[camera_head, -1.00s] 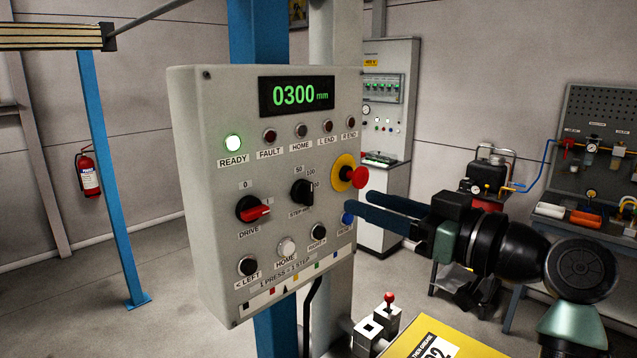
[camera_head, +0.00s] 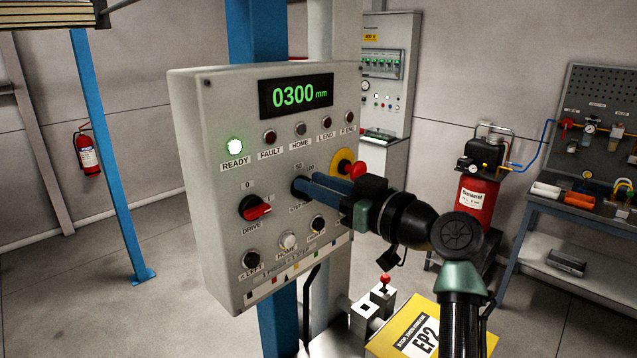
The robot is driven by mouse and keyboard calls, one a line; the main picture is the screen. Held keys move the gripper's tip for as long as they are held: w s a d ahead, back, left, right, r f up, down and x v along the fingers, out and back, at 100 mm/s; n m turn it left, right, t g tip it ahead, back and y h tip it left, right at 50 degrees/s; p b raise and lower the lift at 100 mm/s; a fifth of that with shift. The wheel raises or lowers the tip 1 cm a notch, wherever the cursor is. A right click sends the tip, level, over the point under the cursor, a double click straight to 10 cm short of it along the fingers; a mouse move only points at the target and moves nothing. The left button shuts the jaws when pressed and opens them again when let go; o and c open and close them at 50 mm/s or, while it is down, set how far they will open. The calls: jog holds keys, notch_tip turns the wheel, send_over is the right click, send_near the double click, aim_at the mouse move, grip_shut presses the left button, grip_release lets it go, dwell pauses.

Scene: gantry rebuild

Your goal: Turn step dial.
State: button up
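The grey control panel (camera_head: 215,110) stands in the middle left, its display (camera_head: 296,95) reading 0300 mm. The black step dial (camera_head: 296,187) is on the panel face, right of the red drive switch (camera_head: 257,208). My gripper (camera_head: 307,183) points at the panel with its blue fingers reaching the step dial. The fingers hide most of the dial, its pointer and part of its label. I cannot tell whether they touch or grip it. The green READY lamp (camera_head: 235,147) is lit.
A red emergency stop (camera_head: 355,169) sits just above my fingers. Push buttons, including a white HOME button (camera_head: 287,241), lie below. A yellow box (camera_head: 398,325) marked EP2 is under my arm. A red compressor tank (camera_head: 478,207) and a workbench (camera_head: 560,215) stand at the right.

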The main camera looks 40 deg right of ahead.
grip_shut()
jog(key=shift+m, duration=0.3)
jog(key=m, duration=0.1)
jog(key=m+b, duration=0.1)
jog(key=m, duration=0.1)
jog(key=shift+d+m, duration=0.3)
jog(key=m, duration=0.3)
jog(key=shift+d+f+m, duration=0.15)
jog(key=shift+d+m, duration=0.1)
jog(key=shift+m, duration=0.15)
jog(key=shift+d+f+m+p, duration=0.15)
jog(key=shift+m+p, duration=0.45)
jog(key=shift+m, duration=1.05)
jog(key=shift+d+f+m+p, duration=0.1)
jog(key=shift+f+m+p, duration=0.35)
jog(key=shift+m, duration=1.15)
jog(key=shift+d+f+m+p, duration=0.1)
jog(key=shift+m+p, duration=0.65)
jog(key=shift+m, duration=0.9)
